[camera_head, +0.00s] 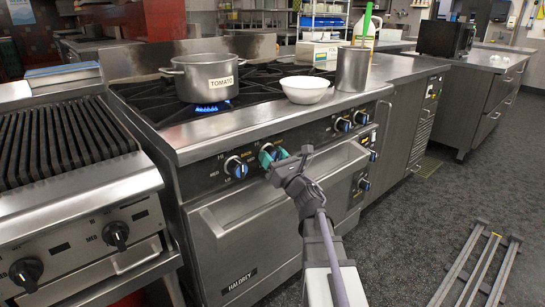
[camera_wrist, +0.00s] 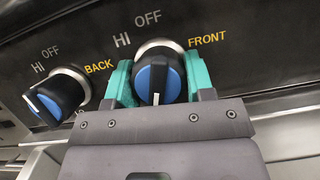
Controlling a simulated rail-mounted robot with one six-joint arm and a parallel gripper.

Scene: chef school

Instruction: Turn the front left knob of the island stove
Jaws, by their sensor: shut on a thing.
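The island stove (camera_head: 230,210) has black knobs with blue faces along its front panel. My gripper (camera_head: 270,154) is at the second knob from the left. In the wrist view, the teal fingers of my gripper (camera_wrist: 158,72) close around the sides of this knob (camera_wrist: 157,82), labelled FRONT. Its white pointer line points down, away from the OFF mark above it.
A steel pot labelled TOMATO (camera_head: 202,78) stands over a lit blue flame (camera_head: 207,108). A white bowl (camera_head: 304,90) and a metal container (camera_head: 353,68) stand near the stove's front edge. The oven door (camera_head: 270,215) lies below the knobs. A grill (camera_head: 65,145) stands at left.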

